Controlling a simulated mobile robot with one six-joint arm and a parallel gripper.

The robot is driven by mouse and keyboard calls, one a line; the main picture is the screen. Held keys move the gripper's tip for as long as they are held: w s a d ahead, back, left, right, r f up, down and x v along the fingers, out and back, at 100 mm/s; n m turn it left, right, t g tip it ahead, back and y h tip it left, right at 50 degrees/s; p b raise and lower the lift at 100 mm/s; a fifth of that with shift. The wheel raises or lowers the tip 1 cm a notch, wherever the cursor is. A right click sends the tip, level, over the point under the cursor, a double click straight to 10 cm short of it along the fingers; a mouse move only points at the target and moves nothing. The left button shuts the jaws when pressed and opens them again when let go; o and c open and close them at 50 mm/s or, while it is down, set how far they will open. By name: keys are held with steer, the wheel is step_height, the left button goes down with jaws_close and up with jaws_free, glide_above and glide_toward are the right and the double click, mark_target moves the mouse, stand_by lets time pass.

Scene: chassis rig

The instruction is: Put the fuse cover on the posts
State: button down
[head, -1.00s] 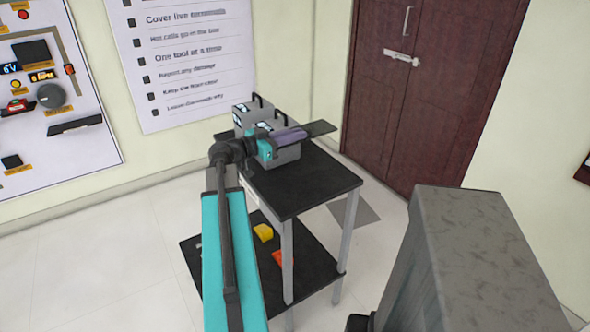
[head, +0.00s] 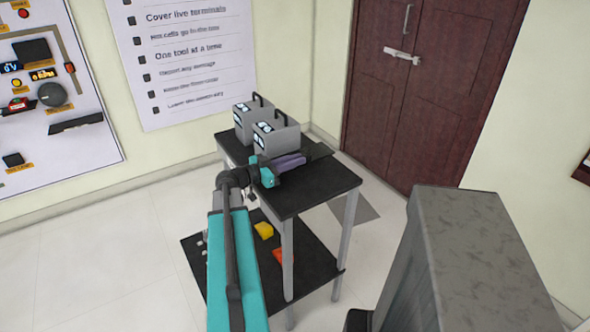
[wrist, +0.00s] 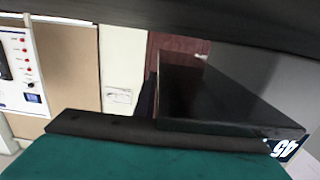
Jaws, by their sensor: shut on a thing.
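A white wall board (head: 55,100) at the left carries several dark parts, gauges and lights. I cannot make out which of its parts are the posts.
Two grey cases (head: 277,138) with handles stand on the cart (head: 318,190), close to my gripper. The lower shelf (head: 215,262) holds a yellow piece (head: 263,230) and an orange piece (head: 279,256). A dark red door (head: 425,90) is at the back. Floor at the left is clear.

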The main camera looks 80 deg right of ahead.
stand_by(0.3)
steer(key=shift+f+p, duration=0.4)
steer(key=shift+f, duration=1.45)
steer(key=shift+f+b, duration=0.15)
steer(key=shift+b, duration=0.15)
steer(key=c, duration=1.8)
jaws_free()
steer(key=shift+r+p, duration=0.2)
steer(key=shift+p, duration=0.15)
steer(key=b+v, duration=0.3)
steer(key=v, duration=0.7)
steer(key=shift+f, duration=0.15)
steer(key=shift+b+v, duration=0.4)
steer(key=shift+v, duration=0.6)
steer(key=shift+o, duration=0.4)
